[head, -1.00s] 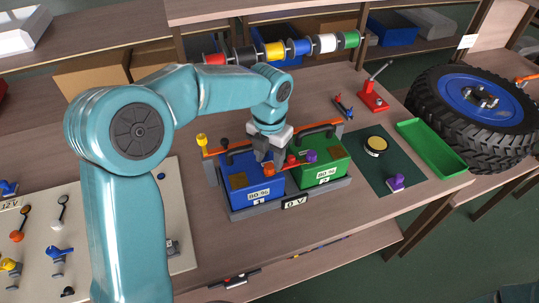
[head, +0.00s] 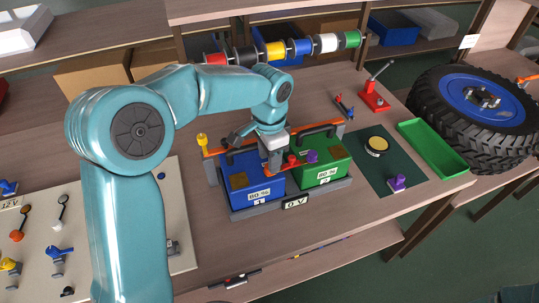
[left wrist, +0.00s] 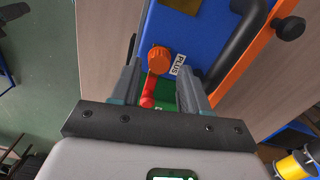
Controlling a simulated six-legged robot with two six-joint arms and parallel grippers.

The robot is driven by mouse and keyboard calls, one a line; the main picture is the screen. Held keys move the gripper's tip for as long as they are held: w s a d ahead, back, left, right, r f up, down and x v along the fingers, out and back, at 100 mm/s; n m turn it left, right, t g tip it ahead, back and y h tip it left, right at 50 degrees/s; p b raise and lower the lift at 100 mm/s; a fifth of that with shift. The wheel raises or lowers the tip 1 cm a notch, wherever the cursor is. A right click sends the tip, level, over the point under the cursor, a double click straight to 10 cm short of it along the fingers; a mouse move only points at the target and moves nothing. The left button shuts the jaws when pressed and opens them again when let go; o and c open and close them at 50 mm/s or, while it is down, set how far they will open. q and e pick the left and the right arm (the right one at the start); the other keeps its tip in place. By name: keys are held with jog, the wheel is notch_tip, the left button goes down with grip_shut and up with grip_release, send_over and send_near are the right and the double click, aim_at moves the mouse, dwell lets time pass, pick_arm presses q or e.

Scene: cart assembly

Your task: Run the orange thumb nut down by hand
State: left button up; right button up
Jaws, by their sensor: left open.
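The orange thumb nut (left wrist: 158,58) sits on the blue battery (left wrist: 185,35), beside its PLUS label (left wrist: 178,64). In the left wrist view it lies between the two spread fingers of my left gripper (left wrist: 161,82), with space on both sides. My left gripper (head: 272,160) is open and points down over the near right part of the blue battery (head: 255,190) in the head view. The nut is hard to make out there beside the fingers. A red link part (head: 293,160) lies near, towards the green battery (head: 322,175). My right gripper is out of view.
A purple knob (head: 312,156) stands on the green battery. Black handles and an orange bar border the batteries. A dark mat (head: 372,178) with a yellow-topped round tin (head: 376,145), a green tray (head: 432,148) and a wheel (head: 480,105) are at right.

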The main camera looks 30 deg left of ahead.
pick_arm(q)
jog(key=shift+s, duration=0.15)
jog(key=shift+f+b, duration=0.9)
jog(key=shift+f, duration=0.4)
jog(key=shift+r, duration=0.1)
